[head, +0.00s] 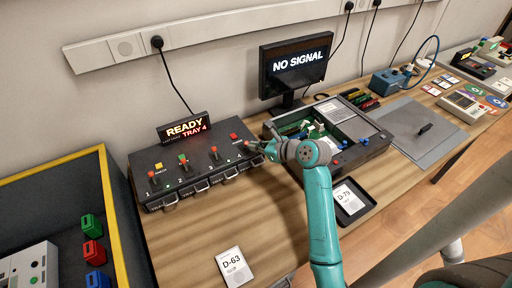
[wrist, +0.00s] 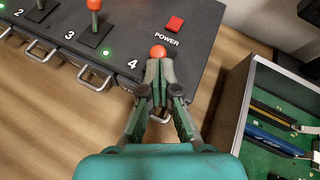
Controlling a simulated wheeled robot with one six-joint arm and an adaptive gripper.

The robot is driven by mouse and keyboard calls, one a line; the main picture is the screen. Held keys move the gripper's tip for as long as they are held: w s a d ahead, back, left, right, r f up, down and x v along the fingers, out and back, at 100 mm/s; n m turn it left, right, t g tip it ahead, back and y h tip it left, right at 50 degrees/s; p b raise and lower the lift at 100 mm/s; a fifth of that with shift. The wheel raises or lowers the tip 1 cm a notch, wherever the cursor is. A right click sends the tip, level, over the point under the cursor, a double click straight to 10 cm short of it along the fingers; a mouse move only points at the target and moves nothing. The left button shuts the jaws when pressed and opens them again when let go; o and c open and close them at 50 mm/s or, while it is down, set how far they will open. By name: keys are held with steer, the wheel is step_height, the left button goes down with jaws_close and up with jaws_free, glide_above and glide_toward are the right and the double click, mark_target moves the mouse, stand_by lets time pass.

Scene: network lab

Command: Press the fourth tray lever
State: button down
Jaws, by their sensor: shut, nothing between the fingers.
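The dark tray box (head: 200,189) stands on the bench against the wall, with a row of red-knobbed levers numbered 1 to 4. The fourth lever (wrist: 158,51) shows its round red knob by the number 4 in the wrist view; its stem is hidden behind my fingers. My gripper (wrist: 160,66) is shut and empty, its fingertips right at the near side of that knob. I cannot tell whether they touch. In the head view my gripper (head: 262,147) is at the box's right end. The third lever (wrist: 94,8) stands to the left.
A sign (head: 184,128) behind the box reads READY, TRAY 4. A red power button (wrist: 174,24) sits just beyond the fourth lever. An open case (head: 377,147) of parts is close on the right. Card D-63 (head: 232,267) lies in front on otherwise clear bench.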

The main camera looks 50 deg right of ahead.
steer(key=shift+w+d+r, duration=0.15)
steer(key=shift+w+r, duration=0.3)
steer(key=shift+w, duration=0.05)
stand_by(0.5)
steer(key=shift+w+r, duration=0.2)
steer(key=shift+w, duration=0.05)
steer(key=shift+w+d+r, duration=0.2)
steer(key=shift+w, duration=0.35)
steer(key=shift+w+d+r, duration=0.15)
steer(key=shift+w+r, duration=0.05)
steer(key=shift+w, duration=0.3)
steer(key=shift+r, duration=0.2)
steer(key=shift+r, duration=0.6)
steer(key=shift+s, duration=0.1)
